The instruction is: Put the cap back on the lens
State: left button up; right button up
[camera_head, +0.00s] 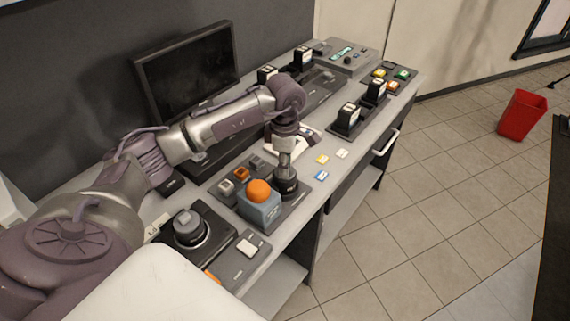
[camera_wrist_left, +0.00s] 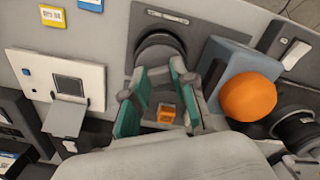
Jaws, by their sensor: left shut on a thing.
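My left gripper (camera_head: 286,178) points down over a grey mat, right behind a blue box with an orange ball. In the left wrist view its two teal-padded fingers (camera_wrist_left: 160,78) are closed in on a dark round piece (camera_wrist_left: 158,52), which looks like the cap. The same dark round shape (camera_head: 287,188) shows under the gripper in the head view, upright and low on the mat. I cannot tell where cap ends and lens begins, or whether the two touch. The fingers hide part of it. My right gripper is not in view.
The orange ball (camera_head: 259,190) on its blue box (camera_head: 260,211) stands close beside the gripper. A black round device with a grey top (camera_head: 189,226) sits nearer. A monitor (camera_head: 187,70) stands behind. Small coloured tags (camera_head: 322,176) lie to the right near the desk's front edge.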

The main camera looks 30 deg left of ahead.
pick_arm(q)
jog(key=o, duration=1.4)
jog(key=shift+r, duration=0.15)
jog(key=shift+r+p, duration=2)
jog(key=shift+r, duration=1.35)
grip_shut()
